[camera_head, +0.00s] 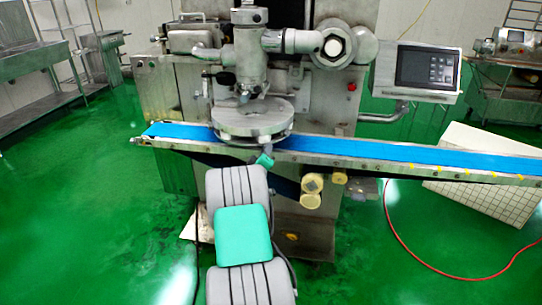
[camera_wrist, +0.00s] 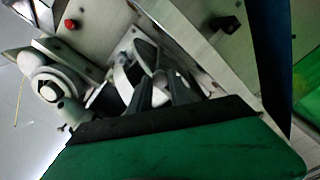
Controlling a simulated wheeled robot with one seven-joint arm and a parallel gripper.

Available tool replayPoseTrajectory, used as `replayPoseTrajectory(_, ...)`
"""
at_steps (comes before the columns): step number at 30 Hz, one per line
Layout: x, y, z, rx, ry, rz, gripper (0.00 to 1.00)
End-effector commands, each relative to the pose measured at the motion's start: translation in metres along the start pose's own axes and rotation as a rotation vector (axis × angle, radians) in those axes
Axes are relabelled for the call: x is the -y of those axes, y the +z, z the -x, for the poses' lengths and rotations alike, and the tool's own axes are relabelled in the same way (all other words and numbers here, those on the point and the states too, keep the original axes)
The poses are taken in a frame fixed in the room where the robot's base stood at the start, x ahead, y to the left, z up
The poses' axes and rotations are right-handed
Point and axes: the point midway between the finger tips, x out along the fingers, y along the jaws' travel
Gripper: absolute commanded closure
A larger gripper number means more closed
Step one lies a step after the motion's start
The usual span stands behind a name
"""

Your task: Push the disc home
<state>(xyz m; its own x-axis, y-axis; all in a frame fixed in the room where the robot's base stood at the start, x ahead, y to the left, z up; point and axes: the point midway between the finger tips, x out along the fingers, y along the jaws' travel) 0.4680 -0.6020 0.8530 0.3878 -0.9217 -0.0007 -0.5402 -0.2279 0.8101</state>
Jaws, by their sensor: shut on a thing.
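The disc (camera_head: 253,117) is a thick, round, grey metal plate. It lies level under the machine's vertical head, above the blue belt, with a thinner rim showing below it. My gripper (camera_head: 260,148) is at the disc's front edge, reaching up from below, and is small in the head view. In the wrist view, my gripper's two dark fingers (camera_wrist: 162,92) are close together against pale, curved metal parts. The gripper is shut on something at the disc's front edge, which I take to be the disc. The exact contact is hidden, and I cannot tell how far in the disc sits.
The blue conveyor belt (camera_head: 370,151) runs across under the disc, with a metal rail along its front. The metal nozzle head (camera_head: 250,60) stands close above the disc. A control panel (camera_head: 427,68) is at the right. Pale rollers (camera_head: 312,190) hang below the belt.

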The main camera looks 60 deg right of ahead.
Motion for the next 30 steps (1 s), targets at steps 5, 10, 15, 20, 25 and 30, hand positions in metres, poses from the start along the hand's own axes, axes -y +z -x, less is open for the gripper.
replayPoseTrajectory(5,-0.003,-0.002,-0.001,-0.002,0.005,-0.003,0.74)
replayPoseTrajectory(10,-0.003,-0.001,-0.001,-0.002,0.004,-0.002,0.6)
replayPoseTrajectory(15,-0.002,-0.001,-0.001,-0.002,0.003,-0.002,0.55)
replayPoseTrajectory(20,-0.002,-0.001,0.001,-0.001,0.002,-0.002,0.55)
replayPoseTrajectory(25,-0.001,-0.002,0.026,-0.003,0.001,0.0,0.55)
replayPoseTrajectory(30,-0.001,-0.002,0.061,-0.003,0.002,-0.001,0.55)
